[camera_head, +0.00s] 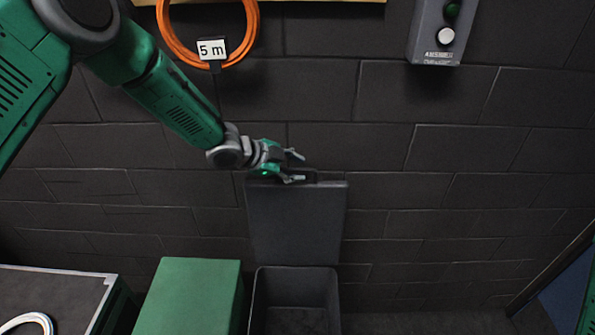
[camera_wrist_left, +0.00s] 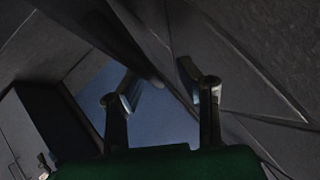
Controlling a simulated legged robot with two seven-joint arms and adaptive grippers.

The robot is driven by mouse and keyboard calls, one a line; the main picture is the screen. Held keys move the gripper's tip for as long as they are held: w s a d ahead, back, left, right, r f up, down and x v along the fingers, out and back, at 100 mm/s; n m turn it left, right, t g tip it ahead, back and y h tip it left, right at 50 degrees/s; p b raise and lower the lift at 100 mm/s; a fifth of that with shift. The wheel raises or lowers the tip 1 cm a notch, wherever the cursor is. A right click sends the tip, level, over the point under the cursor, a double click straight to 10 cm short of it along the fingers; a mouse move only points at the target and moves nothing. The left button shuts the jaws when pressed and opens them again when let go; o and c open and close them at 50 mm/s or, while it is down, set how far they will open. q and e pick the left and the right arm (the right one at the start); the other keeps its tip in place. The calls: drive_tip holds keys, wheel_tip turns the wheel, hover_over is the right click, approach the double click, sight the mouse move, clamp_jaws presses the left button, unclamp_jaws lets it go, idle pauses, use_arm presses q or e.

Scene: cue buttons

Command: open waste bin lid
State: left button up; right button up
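The waste bin (camera_head: 258,298) stands at the bottom centre of the head view, and I look down into its dark interior. Its grey lid (camera_head: 297,228) stands up, roughly upright, close to the brick wall behind the bin. My left gripper (camera_head: 299,167) is at the lid's top edge, near a dark handle-like part (camera_head: 326,176). Its two fingers are apart with nothing seen between them; whether they touch the lid is unclear. The left wrist view also shows the gripper (camera_wrist_left: 158,82) with spread fingers. My right gripper is not in view.
A green box (camera_head: 190,295) stands left of the bin, beside a dark case (camera_head: 60,285) with a white coil. An orange cable (camera_head: 170,35) and a grey button box (camera_head: 438,30) hang on the wall. Floor right of the bin looks clear.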

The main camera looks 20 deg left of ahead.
use_arm(q)
drive_tip(key=shift+s+a+f, duration=0.15)
drive_tip(key=shift+s+f, duration=0.05)
drive_tip(key=shift+s, duration=0.05)
drive_tip(key=shift+a, duration=0.1)
drive_tip(key=v, duration=1.1)
drive_tip(key=shift+s+a+r, duration=0.15)
drive_tip(key=shift+a+r, duration=0.1)
drive_tip(key=shift+r, duration=0.05)
